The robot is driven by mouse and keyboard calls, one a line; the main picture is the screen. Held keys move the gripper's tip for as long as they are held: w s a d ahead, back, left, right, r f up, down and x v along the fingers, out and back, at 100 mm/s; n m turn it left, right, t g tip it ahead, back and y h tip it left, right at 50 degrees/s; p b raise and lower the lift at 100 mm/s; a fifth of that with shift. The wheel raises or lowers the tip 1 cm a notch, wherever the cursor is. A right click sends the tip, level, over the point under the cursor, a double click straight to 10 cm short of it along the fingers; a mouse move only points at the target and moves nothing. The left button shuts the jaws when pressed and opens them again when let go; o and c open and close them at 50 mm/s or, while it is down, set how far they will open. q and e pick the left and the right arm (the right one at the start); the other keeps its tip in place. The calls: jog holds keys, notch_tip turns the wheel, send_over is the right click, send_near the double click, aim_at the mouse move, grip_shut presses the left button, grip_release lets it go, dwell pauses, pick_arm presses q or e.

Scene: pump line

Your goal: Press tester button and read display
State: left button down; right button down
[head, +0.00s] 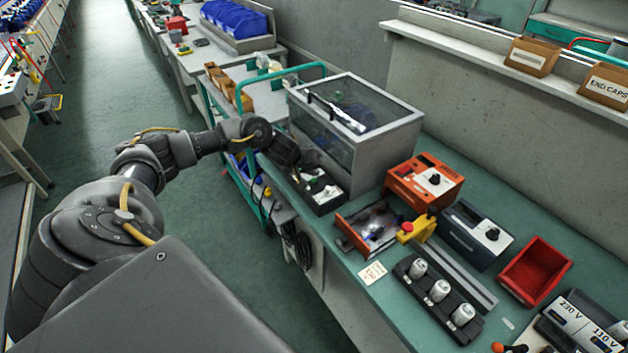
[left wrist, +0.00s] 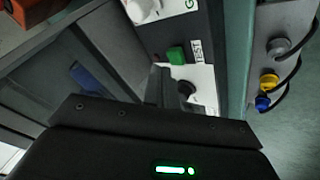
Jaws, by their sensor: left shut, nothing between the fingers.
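The tester is a grey cabinet with a clear lid (head: 355,130), standing on the green bench in the head view. Its dark front panel (head: 322,193) is partly hidden by my left gripper (head: 299,168), which is in front of it, shut and empty. In the left wrist view a green button (left wrist: 176,54) sits beside a TEST label (left wrist: 197,50). A dark finger of mine (left wrist: 158,84) shows close to the green button; I cannot tell whether they touch. No display reading is legible. My right gripper is not in view.
Right of the tester are an orange unit (head: 432,172), a dark unit with a knob (head: 475,233), a red bin (head: 535,270) and a black rack (head: 430,303) of white cylinders. A green-framed trolley (head: 212,105) stands behind my left arm. Plugs with cables (left wrist: 268,81) show at the wrist view's right.

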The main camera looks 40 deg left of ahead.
pick_arm(q)
jog(key=shift+f, duration=0.2)
jog(key=shift+d+f, duration=0.1)
jog(key=shift+f, duration=0.15)
jog(key=shift+f, duration=0.45)
dwell(0.9)
jog(key=shift+r+p, duration=0.1)
jog(key=shift+p, duration=0.3)
jog(key=shift+r+p, duration=0.8)
jog(key=shift+p, duration=0.4)
